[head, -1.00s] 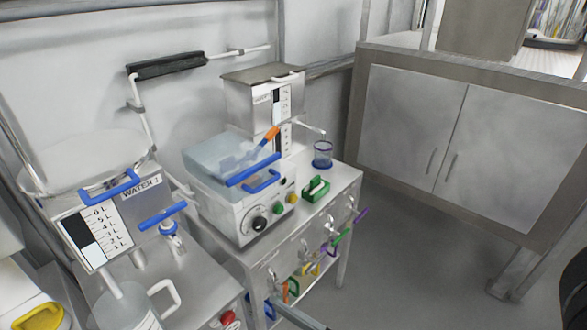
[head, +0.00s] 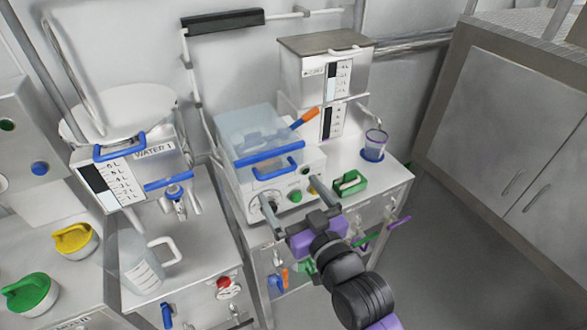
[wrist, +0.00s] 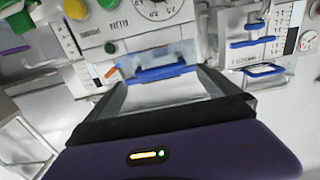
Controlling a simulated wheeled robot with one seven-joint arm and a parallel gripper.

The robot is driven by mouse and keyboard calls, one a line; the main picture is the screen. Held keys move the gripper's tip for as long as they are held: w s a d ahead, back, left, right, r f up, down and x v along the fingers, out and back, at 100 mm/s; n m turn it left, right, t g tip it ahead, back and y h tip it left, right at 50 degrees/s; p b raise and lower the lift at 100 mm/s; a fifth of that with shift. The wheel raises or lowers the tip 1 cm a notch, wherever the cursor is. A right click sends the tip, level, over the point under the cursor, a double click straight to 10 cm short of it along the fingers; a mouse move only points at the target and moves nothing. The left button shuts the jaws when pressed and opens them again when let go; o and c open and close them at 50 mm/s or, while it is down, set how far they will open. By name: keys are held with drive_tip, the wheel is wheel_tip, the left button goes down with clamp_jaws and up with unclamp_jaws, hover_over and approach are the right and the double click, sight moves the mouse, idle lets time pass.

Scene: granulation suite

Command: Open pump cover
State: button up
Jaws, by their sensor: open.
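The pump (head: 250,200) is a white box on the steel table, with a dial and coloured buttons on its front. Its clear cover (head: 245,130) is down, with a blue front edge and a blue handle (head: 278,168) sticking out at the front. My gripper (head: 292,190) is open and empty, in front of the pump below the handle, its fingers pointing toward the pump. In the wrist view, which looks upside down, the blue handle (wrist: 160,73) appears between the finger ends. I cannot tell whether the fingers touch anything.
A WATER 1 tank (head: 132,180) with blue handles and a jug (head: 140,262) stand at left. Right of the pump are a green-handled item (head: 350,183) and a blue-rimmed cup (head: 374,147). A taller steel tank (head: 322,75) stands behind. Open floor lies at right.

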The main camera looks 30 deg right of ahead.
sight(278, 173)
drive_tip(key=w+p, duration=0.1)
drive_tip(key=w, duration=0.6)
drive_tip(key=shift+w, duration=0.2)
drive_tip(key=shift+c, duration=0.2)
